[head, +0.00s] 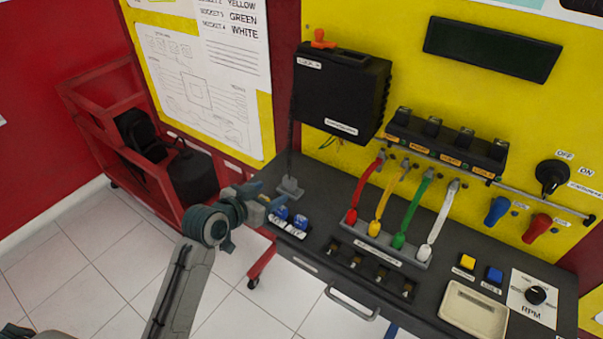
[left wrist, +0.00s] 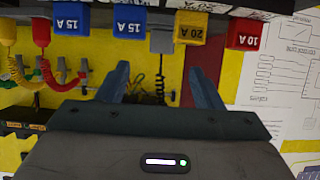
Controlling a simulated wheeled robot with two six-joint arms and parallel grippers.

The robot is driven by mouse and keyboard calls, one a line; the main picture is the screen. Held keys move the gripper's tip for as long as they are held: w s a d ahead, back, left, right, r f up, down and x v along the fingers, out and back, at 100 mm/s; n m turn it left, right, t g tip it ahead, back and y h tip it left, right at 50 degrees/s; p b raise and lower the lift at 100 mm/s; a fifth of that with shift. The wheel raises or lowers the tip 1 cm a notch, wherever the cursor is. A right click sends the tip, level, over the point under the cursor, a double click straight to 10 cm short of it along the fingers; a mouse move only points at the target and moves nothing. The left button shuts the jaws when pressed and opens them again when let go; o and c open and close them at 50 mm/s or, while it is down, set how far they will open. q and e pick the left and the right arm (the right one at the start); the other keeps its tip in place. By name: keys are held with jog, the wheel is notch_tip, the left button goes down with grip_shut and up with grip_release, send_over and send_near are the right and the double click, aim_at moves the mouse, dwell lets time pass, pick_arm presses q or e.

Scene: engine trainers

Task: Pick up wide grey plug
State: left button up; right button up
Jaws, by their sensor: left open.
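The wide grey plug (head: 290,187) stands on the dark desk top near its back left, below the black box, with a black cable running up from it. In the left wrist view the grey plug (left wrist: 161,41) shows between a blue 15 A fuse and a yellow 20 A fuse, ahead of the fingers. My left gripper (head: 270,199) is just left of the plug, level with the blue fuses. In the left wrist view my left gripper (left wrist: 160,76) has its fingers spread, with nothing between them. My right gripper is out of view.
Blue fuses (head: 281,212) stand close to my gripper; a red 10 A fuse (left wrist: 247,33) is nearby. Red, yellow, green and white leads run to a grey block (head: 378,246). The black box (head: 342,90) overhangs the back. A beige tray (head: 474,312) lies at right.

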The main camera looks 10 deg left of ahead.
aim_at(287, 181)
pick_arm(q)
jog(key=shift+w+d+f+p, duration=0.1)
jog(key=shift+w+d+p, duration=0.1)
jog(key=shift+w, duration=0.3)
jog(key=shift+w+d+f+p, duration=0.1)
jog(key=shift+w+d, duration=0.1)
jog(key=shift+w, duration=0.25)
jog(key=x, duration=0.2)
jog(key=shift+w+d+p, duration=0.15)
jog(key=shift+w+p, duration=0.1)
jog(key=shift+p, duration=0.1)
jog(key=shift+w+f, duration=0.2)
jog(key=shift+w, duration=0.05)
jog(key=shift+w+d+f, duration=0.1)
jog(key=shift+w, duration=0.25)
jog(key=p+x, duration=0.2)
jog(key=x, duration=0.2)
jog(key=shift+w+f, duration=0.15)
jog(key=shift+w, duration=0.1)
jog(key=shift+c, duration=0.2)
jog(key=c, duration=1)
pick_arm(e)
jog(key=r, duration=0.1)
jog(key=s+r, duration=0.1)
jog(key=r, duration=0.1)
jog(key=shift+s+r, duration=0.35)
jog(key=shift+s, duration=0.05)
